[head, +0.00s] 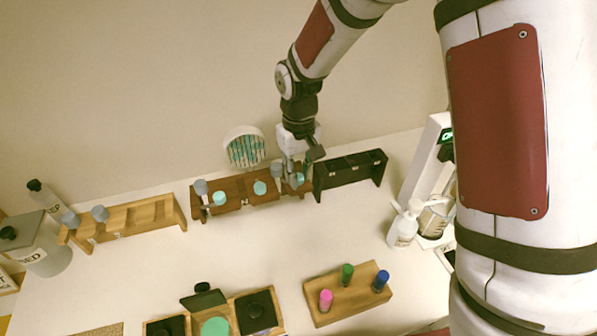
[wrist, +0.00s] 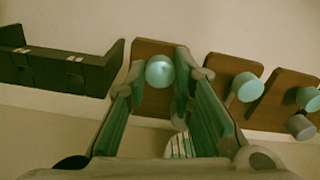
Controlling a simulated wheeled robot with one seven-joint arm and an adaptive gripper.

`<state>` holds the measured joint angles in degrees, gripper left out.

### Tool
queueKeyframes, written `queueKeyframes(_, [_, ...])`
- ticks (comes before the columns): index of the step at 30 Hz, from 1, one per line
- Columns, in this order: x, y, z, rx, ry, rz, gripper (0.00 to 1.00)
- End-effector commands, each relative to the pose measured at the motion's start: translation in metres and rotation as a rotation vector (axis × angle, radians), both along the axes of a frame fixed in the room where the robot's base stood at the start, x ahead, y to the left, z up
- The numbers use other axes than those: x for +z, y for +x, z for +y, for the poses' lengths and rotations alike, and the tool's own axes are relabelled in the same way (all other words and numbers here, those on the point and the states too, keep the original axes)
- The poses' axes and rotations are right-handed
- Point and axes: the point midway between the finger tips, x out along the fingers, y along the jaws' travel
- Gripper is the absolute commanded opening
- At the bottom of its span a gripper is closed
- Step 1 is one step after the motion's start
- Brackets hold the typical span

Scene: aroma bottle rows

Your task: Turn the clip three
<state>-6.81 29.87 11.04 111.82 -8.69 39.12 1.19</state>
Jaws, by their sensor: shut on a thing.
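A dark brown wooden rack (head: 238,190) stands against the wall, with teal-ended and grey-ended round clips along its front. My gripper (head: 297,180) is at the right end of this rack. In the wrist view its fingers (wrist: 158,82) stand on both sides of a teal round clip end (wrist: 160,70) against a brown panel, and it is shut on this clip. Other teal clips (head: 259,187) (head: 219,198) and grey ones (head: 276,169) (head: 201,187) sit to the left. In the wrist view they show on the right (wrist: 246,87). Finger contact is partly hidden.
A black rack (head: 350,172) stands close to the right of my gripper. A lighter wooden rack (head: 128,218) is at left. A round striped holder (head: 245,149) is behind. A block with coloured pegs (head: 347,292) and white bottles (head: 404,224) stand nearer. The middle table is clear.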

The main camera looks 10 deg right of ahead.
Motion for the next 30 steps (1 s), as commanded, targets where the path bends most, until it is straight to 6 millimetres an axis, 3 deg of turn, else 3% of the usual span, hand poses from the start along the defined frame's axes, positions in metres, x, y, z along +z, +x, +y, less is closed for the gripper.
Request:
queueKeyframes(15, [0.0010,0.0010,0.0005,0.439,0.001,-0.004,0.00])
queueKeyframes(30, [0.0011,0.0009,0.0006,0.612,0.001,-0.003,0.00])
